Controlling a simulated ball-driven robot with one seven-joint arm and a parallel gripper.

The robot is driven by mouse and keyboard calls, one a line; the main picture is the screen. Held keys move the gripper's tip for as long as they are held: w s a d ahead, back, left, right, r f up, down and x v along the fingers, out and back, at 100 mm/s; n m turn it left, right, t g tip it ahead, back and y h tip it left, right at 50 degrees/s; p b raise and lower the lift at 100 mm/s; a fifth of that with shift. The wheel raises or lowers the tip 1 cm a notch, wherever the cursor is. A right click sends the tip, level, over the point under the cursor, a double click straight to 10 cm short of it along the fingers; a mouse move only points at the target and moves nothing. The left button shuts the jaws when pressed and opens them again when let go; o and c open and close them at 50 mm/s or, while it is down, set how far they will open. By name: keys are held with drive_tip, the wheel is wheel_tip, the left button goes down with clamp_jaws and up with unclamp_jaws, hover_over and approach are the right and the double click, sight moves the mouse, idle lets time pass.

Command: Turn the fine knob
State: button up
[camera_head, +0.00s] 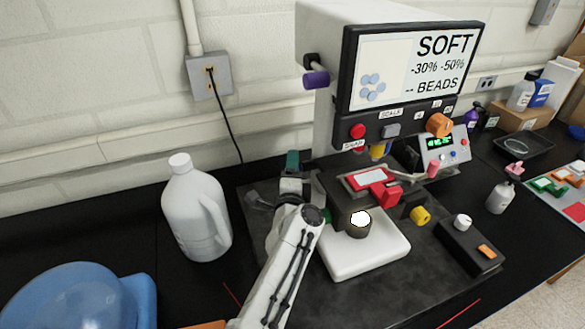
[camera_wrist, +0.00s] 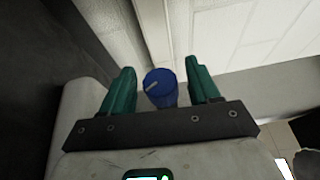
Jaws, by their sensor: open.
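My gripper (camera_head: 292,163) points upward at the left side of the machine in the head view, with a green finger showing. In the wrist view my gripper (camera_wrist: 162,88) is open, its two green fingers spread apart. A blue round knob (camera_wrist: 161,92) with a white line on its face shows in the gap between them, nearer the left finger. I see no grip on it, and its depth past the fingertips is unclear. In the head view a purple-blue knob (camera_head: 316,79) sticks out of the machine's upper left side. No label marks either as the fine knob.
The machine's screen (camera_head: 415,65) reads SOFT and BEADS. An orange knob (camera_head: 439,124) and a red button (camera_head: 358,131) sit below it. A yellow knob (camera_head: 420,215) is beside the stage. A white jug (camera_head: 196,212) and a blue container (camera_head: 75,300) stand to the left.

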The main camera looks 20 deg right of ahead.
drive_tip(key=c, duration=1)
drive_tip(key=shift+o, duration=0.2)
drive_tip(key=shift+f+b, duration=0.3)
drive_tip(key=shift+b, duration=0.3)
drive_tip(key=b, duration=0.2)
drive_tip(key=shift+f+t+h+b, duration=0.15)
drive_tip(key=shift+t+h+b, duration=0.15)
drive_tip(key=shift+b, duration=0.55)
drive_tip(key=m+t+h+b, duration=0.1)
drive_tip(key=b, duration=0.6)
drive_tip(key=shift+d+t+b, duration=0.1)
drive_tip(key=shift+t+b, duration=0.2)
drive_tip(key=shift+b, duration=0.1)
drive_tip(key=shift+r+m+b, duration=0.3)
drive_tip(key=shift+r+b, duration=0.1)
drive_tip(key=shift+b, duration=0.35)
